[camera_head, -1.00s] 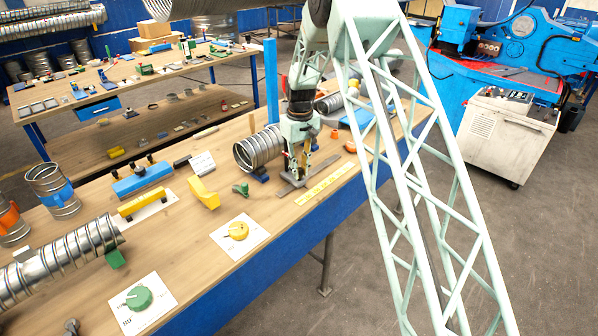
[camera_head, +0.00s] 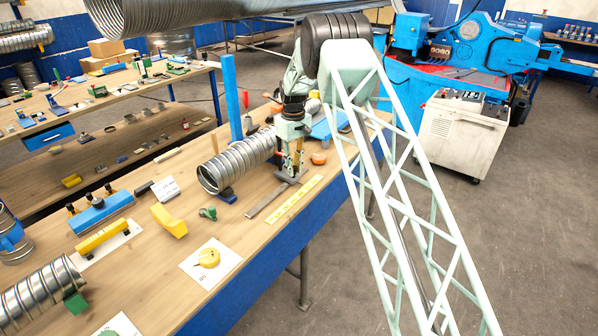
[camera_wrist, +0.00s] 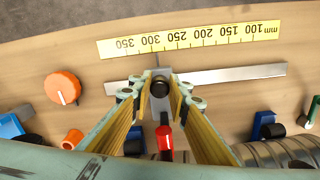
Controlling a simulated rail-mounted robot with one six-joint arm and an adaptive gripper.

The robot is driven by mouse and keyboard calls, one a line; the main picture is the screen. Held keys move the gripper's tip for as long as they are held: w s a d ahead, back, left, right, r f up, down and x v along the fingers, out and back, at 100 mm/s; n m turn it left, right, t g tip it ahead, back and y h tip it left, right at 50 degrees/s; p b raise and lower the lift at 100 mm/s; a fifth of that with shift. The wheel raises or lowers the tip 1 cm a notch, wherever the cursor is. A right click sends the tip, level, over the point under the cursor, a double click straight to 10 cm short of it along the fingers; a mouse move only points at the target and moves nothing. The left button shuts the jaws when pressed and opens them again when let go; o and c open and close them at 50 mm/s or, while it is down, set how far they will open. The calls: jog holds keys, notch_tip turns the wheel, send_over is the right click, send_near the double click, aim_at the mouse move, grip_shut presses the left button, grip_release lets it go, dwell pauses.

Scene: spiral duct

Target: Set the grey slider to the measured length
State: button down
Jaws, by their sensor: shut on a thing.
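The grey slider (camera_wrist: 165,118) sits on a flat grey rail (camera_wrist: 235,75); in the head view the rail (camera_head: 262,203) runs along the bench's front side. My gripper (camera_wrist: 161,86) is shut on the slider's dark round knob, its fingers on both sides. A yellow millimetre scale (camera_wrist: 190,41) lies beside the rail, with upside-down numbers from 100 to 350. A thin pointer of the slider reaches the scale near 300; its exact reading is too small to tell. In the head view my gripper (camera_head: 290,172) is over the rail's far part, beside the scale (camera_head: 293,200).
A ribbed metal duct (camera_head: 238,163) lies close to my gripper on the left. An orange knob (camera_wrist: 62,88) is beyond the rail's far end. A yellow dial (camera_head: 208,258), a green piece (camera_head: 208,213) and a yellow block (camera_head: 169,220) stand on the near bench.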

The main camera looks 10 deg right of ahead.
jog(key=shift+w+d, duration=0.3)
jog(key=shift+d, duration=0.1)
jog(key=c, duration=2.5)
grip_release()
jog(key=shift+o, duration=0.2)
jog(key=shift+r, duration=0.1)
notch_tip(320, 180, up, 12)
